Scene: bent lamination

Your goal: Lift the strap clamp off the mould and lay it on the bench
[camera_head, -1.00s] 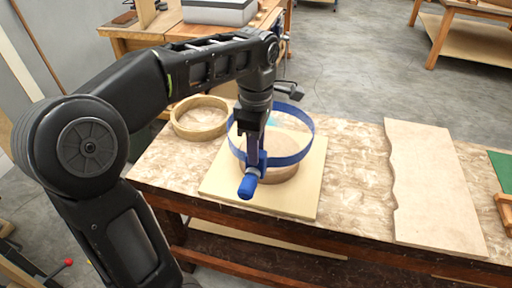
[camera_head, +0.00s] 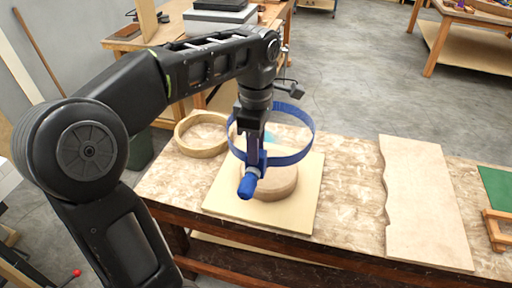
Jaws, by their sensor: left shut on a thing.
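The strap clamp is a blue band loop (camera_head: 300,155) with a blue handle (camera_head: 246,187) at its front. My left gripper (camera_head: 254,150) is shut on the clamp near its handle, with the fingers partly hidden by the clamp's fittings. The band hangs in the air above the round wooden mould (camera_head: 283,182), apart from it as far as I can see. The mould sits on a pale square board (camera_head: 305,208) on the bench (camera_head: 350,170). My right gripper is not in view.
A wooden ring (camera_head: 184,142) lies on the bench to the left of the board. A wavy-edged plywood sheet (camera_head: 425,205) lies to the right, with a green panel (camera_head: 496,188) beyond it. Bare bench top shows between board and sheet.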

